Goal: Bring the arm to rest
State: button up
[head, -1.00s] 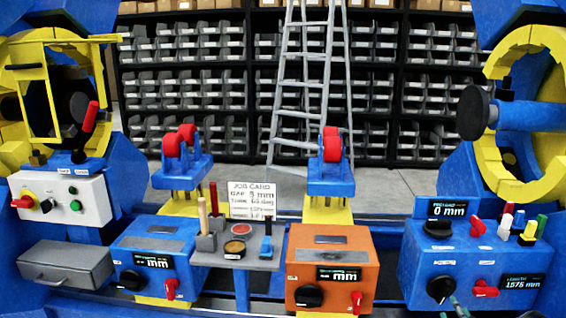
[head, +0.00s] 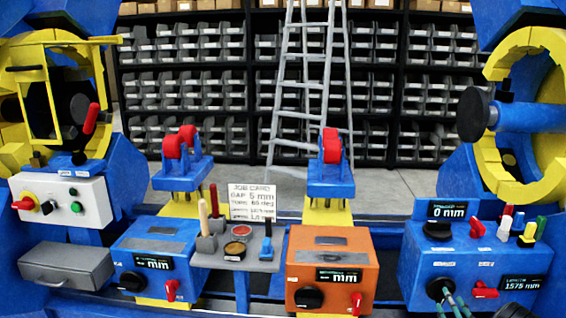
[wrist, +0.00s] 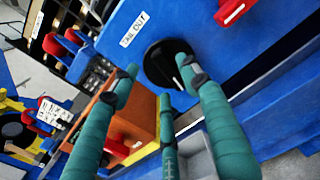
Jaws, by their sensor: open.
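My gripper (head: 452,298) shows at the bottom right of the head view, in front of the blue control box (head: 418,270). In the wrist view my gripper (wrist: 160,88) has its green fingers spread, with nothing between them. The black knob (wrist: 160,66) on the blue face lies just beyond the fingertips, partly behind one finger. The same knob (head: 437,287) shows in the head view beside the fingertips. I cannot tell whether any fingertip touches it.
A red lever (head: 484,290) sits right of the knob, and a display reading 1575 mm (head: 522,282) beyond it. An orange box (head: 375,268) and a tool shelf (head: 222,262) stand to the left. A large blue and yellow ring (head: 500,170) rises behind.

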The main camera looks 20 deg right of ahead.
jog(key=s+a+m+b, duration=0.1)
jog(key=s+a+b, duration=0.1)
jog(key=s+b, duration=0.5)
jog(key=f+x, duration=0.1)
jog(key=x, duration=0.8)
jog(key=shift+d+b, duration=0.4)
